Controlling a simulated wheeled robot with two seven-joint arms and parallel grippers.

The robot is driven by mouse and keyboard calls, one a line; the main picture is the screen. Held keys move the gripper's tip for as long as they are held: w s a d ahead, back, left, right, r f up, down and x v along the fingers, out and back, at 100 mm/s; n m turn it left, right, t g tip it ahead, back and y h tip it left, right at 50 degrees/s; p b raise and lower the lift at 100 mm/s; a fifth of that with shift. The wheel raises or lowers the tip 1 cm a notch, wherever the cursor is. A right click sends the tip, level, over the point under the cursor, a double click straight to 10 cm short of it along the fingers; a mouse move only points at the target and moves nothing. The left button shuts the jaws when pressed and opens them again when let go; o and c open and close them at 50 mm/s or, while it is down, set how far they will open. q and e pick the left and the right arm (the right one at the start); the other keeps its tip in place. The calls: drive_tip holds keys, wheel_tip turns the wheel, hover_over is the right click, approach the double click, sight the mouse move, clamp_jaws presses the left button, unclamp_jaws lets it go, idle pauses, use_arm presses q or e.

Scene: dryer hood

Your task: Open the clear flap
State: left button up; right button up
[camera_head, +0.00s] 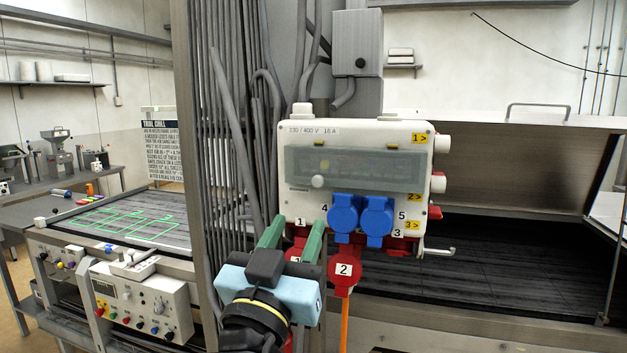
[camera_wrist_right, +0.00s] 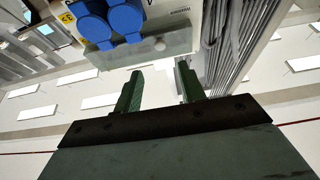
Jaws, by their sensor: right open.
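The clear flap (camera_head: 360,170) is a grey see-through cover on the front of a white power box (camera_head: 410,135). It lies flat against the box, with a pale round knob (camera_head: 318,181) low on its left side. Blurred shapes show behind it. My right gripper (camera_head: 296,226), with green fingers, is open and empty in front of the box's lower left, below the knob in the picture. In the right wrist view the flap (camera_wrist_right: 135,52) appears past the spread fingers (camera_wrist_right: 160,78), apart from them. My left gripper is out of view.
Two blue socket covers (camera_head: 377,216) sit below the flap, beside red sockets (camera_head: 342,271) at the box's lower edge. Grey pipes (camera_head: 232,120) run up left of the box. The dryer's dark bed (camera_head: 490,255) lies behind to the right.

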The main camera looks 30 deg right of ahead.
sight(317, 182)
drive_tip(key=p+x, duration=0.3)
drive_tip(key=x, duration=0.5)
drive_tip(key=shift+w+d+r, duration=0.1)
drive_tip(key=shift+w+r, duration=0.05)
drive_tip(key=shift+w+d+r+p, duration=0.15)
drive_tip(key=shift+w+d+p, duration=0.3)
drive_tip(key=shift+d, duration=0.05)
drive_tip(key=shift+c, duration=0.2)
clamp_jaws()
